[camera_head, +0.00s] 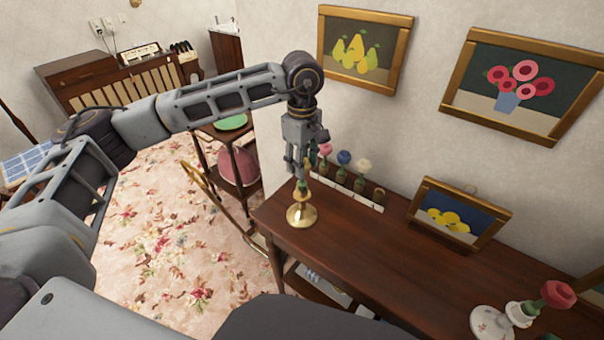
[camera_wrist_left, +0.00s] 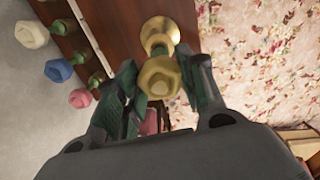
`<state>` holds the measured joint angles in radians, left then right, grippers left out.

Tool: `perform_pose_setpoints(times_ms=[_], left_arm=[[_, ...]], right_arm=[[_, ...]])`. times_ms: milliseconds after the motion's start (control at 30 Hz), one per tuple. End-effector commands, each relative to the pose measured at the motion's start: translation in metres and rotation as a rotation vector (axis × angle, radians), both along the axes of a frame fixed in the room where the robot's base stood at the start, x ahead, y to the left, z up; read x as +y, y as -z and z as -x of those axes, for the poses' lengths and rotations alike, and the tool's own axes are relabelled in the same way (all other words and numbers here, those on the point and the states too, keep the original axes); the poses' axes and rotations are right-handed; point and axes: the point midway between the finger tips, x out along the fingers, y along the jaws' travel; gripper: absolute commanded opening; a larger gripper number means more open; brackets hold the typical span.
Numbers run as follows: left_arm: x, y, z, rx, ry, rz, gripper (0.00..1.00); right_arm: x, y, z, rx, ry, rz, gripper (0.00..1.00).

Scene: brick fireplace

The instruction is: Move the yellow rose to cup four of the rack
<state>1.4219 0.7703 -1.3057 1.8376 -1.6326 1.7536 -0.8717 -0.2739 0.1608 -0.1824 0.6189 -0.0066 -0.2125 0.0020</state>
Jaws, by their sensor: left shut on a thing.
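The yellow rose (camera_wrist_left: 160,77) is between the fingers of my left gripper (camera_wrist_left: 163,88) in the wrist view; in the head view the fingers mostly hide it. My left gripper (camera_head: 302,172) is shut on it, pointing down, directly above the brass candlestick (camera_head: 301,213). The candlestick also shows in the wrist view (camera_wrist_left: 158,34). I cannot tell whether the stem is still inside it. The rack (camera_head: 350,193) stands by the wall, holding pink (camera_head: 325,149), blue (camera_head: 344,158) and white (camera_head: 363,166) roses in a row. Its rightmost cup (camera_head: 378,195) shows no flower. My right gripper is not in view.
A framed lemon picture (camera_head: 447,221) stands on the dark wooden table (camera_head: 390,260) right of the rack. A white vase (camera_head: 492,322) and a red rose (camera_head: 557,294) are at the table's near right. The table's middle is clear.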

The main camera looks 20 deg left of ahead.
Motion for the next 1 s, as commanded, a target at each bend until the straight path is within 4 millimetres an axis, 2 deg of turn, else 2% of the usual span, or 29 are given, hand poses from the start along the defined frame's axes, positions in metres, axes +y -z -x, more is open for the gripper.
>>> perform_pose_setpoints(times_ms=[533,767,1000], left_arm=[[0.000,-0.007,0.000,0.000,0.000,0.000,0.22],[0.000,-0.010,0.000,0.000,0.000,0.000,0.22],[0.000,-0.013,0.000,0.000,0.000,0.000,0.22]], right_arm=[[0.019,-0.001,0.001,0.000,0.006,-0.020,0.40],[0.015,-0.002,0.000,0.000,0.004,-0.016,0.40],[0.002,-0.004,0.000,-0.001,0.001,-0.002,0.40]])
